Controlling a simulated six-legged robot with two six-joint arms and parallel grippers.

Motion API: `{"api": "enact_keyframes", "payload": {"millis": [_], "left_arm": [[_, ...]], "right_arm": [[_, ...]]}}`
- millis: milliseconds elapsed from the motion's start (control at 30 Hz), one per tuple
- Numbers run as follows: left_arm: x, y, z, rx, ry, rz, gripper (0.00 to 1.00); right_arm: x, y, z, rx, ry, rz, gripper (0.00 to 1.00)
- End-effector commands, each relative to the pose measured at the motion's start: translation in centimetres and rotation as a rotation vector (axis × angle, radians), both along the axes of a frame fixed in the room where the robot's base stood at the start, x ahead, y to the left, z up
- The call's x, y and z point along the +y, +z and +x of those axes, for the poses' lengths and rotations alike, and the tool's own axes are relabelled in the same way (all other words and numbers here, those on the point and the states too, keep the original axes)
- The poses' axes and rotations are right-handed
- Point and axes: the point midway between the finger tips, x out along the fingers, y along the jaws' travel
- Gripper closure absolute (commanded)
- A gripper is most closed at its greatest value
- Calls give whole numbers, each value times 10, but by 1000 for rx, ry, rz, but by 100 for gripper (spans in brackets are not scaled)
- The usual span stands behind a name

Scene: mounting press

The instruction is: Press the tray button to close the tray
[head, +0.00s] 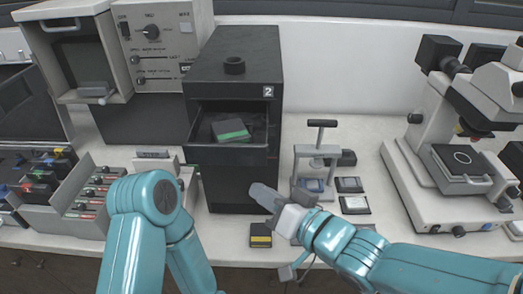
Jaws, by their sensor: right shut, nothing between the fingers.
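A black cabinet (228,55) marked 2 stands at the back centre. Its tray (205,156) is pulled out and open, and a dark block with a green stripe (231,130) lies in it. I cannot make out a tray button for certain. My right gripper (262,194) is shut and empty, in front of the cabinet's lower right side and below the tray in the picture. I cannot tell whether it touches the cabinet. My left arm bends at the lower left, and its gripper is out of view.
A small press with a T-handle (321,150) stands right of the cabinet, with several small dark-topped pieces nearby. A yellow-and-black box (260,235) lies at the front edge. A microscope (440,150) stands at right. A grey control unit (152,40) and part bins (60,195) are at left.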

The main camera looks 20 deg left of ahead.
Motion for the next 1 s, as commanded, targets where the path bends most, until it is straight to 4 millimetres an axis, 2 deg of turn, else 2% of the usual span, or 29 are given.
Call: {"api": "enact_keyframes", "payload": {"millis": [267,433,800,1000], "left_arm": [[0,0,0,0,0,0,16],[0,5,0,0,0,0,16],[0,28,0,0,0,0,16],[0,40,0,0,0,0,16]], "right_arm": [[0,0,0,0,0,0,100],[2,1,8,2,-1,-1,100],[16,2,58,2,-1,-1,100],[22,2,77,2,0,-1,100]]}}
